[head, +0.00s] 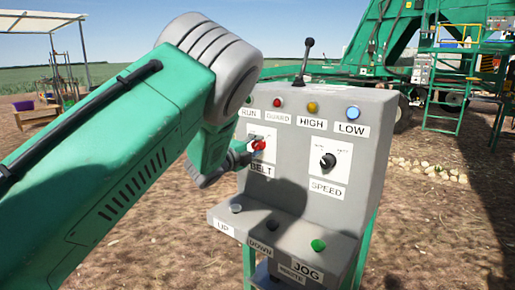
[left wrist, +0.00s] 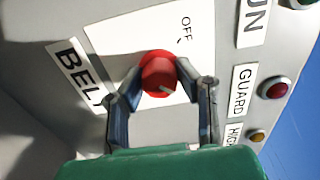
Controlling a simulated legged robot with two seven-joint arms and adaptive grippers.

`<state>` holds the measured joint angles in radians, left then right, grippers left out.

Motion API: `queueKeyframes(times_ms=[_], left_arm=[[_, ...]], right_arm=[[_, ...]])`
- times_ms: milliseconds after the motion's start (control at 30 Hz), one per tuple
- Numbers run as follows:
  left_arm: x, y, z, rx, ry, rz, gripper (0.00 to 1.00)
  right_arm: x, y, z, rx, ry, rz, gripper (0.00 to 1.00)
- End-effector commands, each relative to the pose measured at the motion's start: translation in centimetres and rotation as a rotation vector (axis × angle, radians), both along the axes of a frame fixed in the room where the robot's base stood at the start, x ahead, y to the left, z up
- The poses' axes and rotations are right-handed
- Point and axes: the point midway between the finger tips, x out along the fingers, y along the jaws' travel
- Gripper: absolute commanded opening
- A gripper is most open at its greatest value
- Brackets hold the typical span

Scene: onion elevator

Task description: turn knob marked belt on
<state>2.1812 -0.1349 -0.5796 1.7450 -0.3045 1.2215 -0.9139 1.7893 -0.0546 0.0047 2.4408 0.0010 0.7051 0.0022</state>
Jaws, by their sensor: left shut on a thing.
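The red belt knob (head: 258,145) sits on the upright face of the grey control panel (head: 290,200), above the BELT label (head: 262,170). My left gripper (head: 245,149) reaches it from the left, and my arm hides part of the panel's left side. In the left wrist view the red knob (left wrist: 158,74) lies between the two fingertips of my left gripper (left wrist: 160,80), which is shut on it. A pale pointer line on the knob points toward the lower right of that view. The word OFF shows above it on the white plate (left wrist: 185,40). My right gripper is not in view.
A black SPEED knob (head: 328,161) is to the right. Lamps, including a blue one (head: 353,112), line the top, with a black lever (head: 304,60) behind. UP, DOWN and JOG buttons, including a green one (head: 318,245), sit on the lower ledge. Green machinery (head: 380,40) stands behind.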

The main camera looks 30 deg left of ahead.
Motion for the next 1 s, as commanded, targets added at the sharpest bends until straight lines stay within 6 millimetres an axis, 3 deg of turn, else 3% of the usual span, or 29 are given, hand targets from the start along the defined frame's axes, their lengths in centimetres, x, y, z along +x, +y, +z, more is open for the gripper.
queueKeyframes(times_ms=[33, 200, 233, 267, 300, 667, 767, 1000], left_arm=[[-0.2, -0.2, -0.8, 0.000, 0.016, -0.003, 0.00], [-0.2, -0.2, -0.8, -0.001, 0.017, -0.003, 0.00], [-0.2, -0.2, -0.9, -0.001, 0.017, -0.003, 0.34], [-0.2, -0.2, -0.9, -0.001, 0.017, -0.003, 0.45], [-0.2, -0.2, -0.8, -0.002, 0.016, -0.003, 0.47], [-0.6, 0.0, -0.3, -0.001, 0.007, -0.001, 0.47], [-1.9, 0.1, -0.4, -0.001, 0.008, 0.000, 0.47], [-7.0, 0.6, -0.5, -0.003, 0.011, 0.002, 0.47]], right_arm=[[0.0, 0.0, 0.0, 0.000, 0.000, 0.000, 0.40], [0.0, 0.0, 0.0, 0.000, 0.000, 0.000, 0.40], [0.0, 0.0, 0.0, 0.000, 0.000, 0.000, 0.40], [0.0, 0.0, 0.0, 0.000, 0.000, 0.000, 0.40], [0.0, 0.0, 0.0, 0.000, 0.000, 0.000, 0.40], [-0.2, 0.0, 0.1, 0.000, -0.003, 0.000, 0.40], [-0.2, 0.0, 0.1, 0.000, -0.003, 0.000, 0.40], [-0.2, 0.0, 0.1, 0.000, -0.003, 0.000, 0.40]])
